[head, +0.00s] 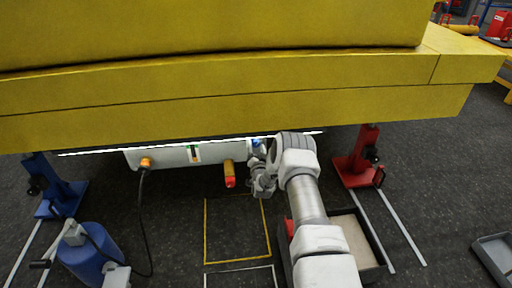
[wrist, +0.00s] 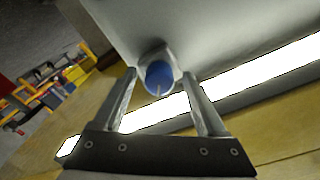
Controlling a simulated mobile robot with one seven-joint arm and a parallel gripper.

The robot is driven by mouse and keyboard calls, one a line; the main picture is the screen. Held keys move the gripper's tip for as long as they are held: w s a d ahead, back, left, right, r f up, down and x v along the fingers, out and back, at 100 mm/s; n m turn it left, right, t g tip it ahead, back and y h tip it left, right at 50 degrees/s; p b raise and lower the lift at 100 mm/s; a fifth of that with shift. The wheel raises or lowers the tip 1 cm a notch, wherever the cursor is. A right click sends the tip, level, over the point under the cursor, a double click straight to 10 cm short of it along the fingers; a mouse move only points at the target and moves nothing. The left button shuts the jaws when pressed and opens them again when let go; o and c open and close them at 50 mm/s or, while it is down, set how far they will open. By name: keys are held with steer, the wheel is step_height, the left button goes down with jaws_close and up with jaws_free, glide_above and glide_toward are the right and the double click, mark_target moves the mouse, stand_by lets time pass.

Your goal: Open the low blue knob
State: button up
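The blue knob (wrist: 158,76) is a round blue cap on a pale round mount on the underside of a white panel, seen in the wrist view. A small patch of blue also shows beside my arm in the head view (head: 256,142). My gripper (wrist: 159,76) is open, with one finger on each side of the knob in the picture. A gap shows between the left finger and the knob. The right fingertip is close to the knob's mount; I cannot tell whether it touches. In the head view my arm partly hides the knob area.
A large yellow boom (head: 230,105) hangs low above the white panel (head: 170,157). The panel carries an orange plug (head: 146,162) with a black cable and a red-yellow handle (head: 229,174). Blue (head: 62,190) and red (head: 358,165) stands are at the sides. A bright light strip (wrist: 245,75) runs beside the knob.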

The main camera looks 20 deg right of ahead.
steer(key=p+v, duration=0.5)
steer(key=v, duration=1.2)
steer(key=shift+s+p, duration=0.25)
steer(key=shift+p, duration=0.15)
steer(key=shift+f, duration=0.1)
